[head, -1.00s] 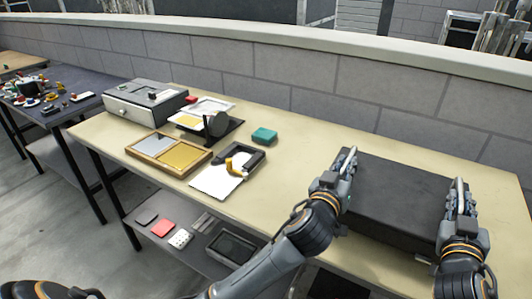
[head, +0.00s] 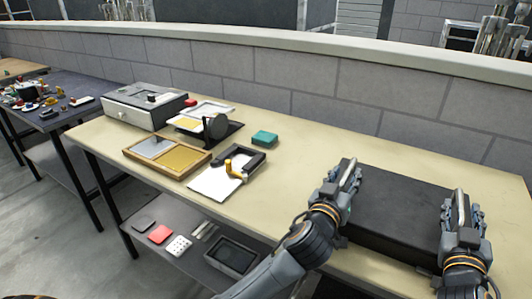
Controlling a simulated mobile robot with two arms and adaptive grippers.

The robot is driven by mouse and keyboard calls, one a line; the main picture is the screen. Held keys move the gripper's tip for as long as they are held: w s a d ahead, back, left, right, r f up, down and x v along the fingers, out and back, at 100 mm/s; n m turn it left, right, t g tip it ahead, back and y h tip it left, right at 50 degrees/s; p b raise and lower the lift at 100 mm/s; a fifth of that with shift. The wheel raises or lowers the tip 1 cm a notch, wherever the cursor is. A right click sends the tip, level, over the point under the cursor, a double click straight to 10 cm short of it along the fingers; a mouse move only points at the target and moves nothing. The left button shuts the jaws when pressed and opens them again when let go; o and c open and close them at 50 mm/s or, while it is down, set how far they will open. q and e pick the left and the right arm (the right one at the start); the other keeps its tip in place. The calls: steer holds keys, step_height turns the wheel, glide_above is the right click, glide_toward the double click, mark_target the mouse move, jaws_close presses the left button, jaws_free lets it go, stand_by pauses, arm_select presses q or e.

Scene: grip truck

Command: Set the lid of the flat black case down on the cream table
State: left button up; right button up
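The flat black case (head: 395,205) lies on the right part of the cream table (head: 290,185). Its dark, plain top faces up, and I cannot make out a seam between lid and body. My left gripper (head: 347,178) is at the case's left edge, with its fingers pointing away from me. My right gripper (head: 461,213) is at the right edge in the same pose. Both are close against the case's sides. Whether the fingers are closed on the lid is hidden.
A teal block (head: 264,138), a white sheet (head: 215,181) with a black clamp-like frame, a two-part wooden tray (head: 127,153) and a grey box (head: 145,105) stand to the left. Cream tabletop is bare between the sheet and the case. A block wall (head: 300,85) runs behind.

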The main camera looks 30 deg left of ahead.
arm_select(q)
steer(key=s, duration=0.8)
arm_select(e)
steer(key=shift+s+a+f, duration=0.1)
steer(key=shift+s+f, duration=0.05)
steer(key=shift+f, duration=0.5)
steer(key=s, duration=0.6)
steer(key=shift+s+r, duration=0.55)
steer(key=shift+s, duration=0.35)
arm_select(q)
steer(key=shift+f, duration=0.1)
